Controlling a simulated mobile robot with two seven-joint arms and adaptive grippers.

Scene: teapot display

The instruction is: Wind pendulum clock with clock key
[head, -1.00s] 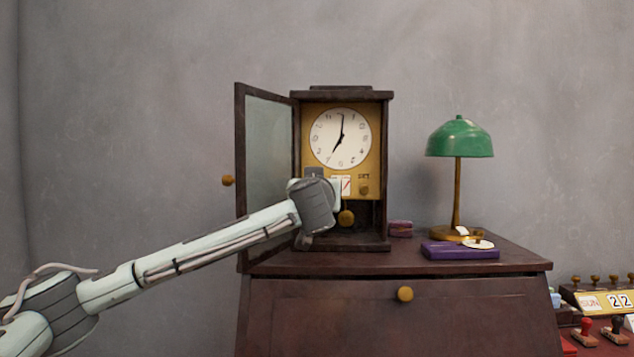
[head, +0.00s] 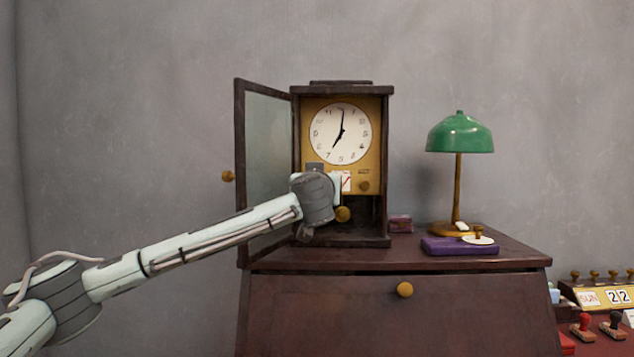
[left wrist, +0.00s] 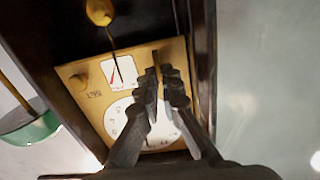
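The pendulum clock (head: 383,110) stands upright on the cabinet, its glass door (head: 268,150) swung open to the left. Its white dial (head: 340,133) shows about seven. A brass pendulum bob (head: 342,214) hangs below; it also shows in the left wrist view (left wrist: 99,11). My left gripper (left wrist: 162,76) is at the brass panel (left wrist: 84,68) beside the dial, fingers nearly together. A thin brass piece (left wrist: 155,58) shows at the fingertips, apparently the clock key; most of it is hidden. In the head view my wrist hides the fingers. My right gripper is out of view.
A green lamp (head: 459,133) stands right of the clock, with a purple box (head: 459,247) in front and a small dark red box (head: 400,224) nearby. The cabinet (head: 320,310) has a brass knob. Stamps and a calendar block (head: 607,296) lie far right.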

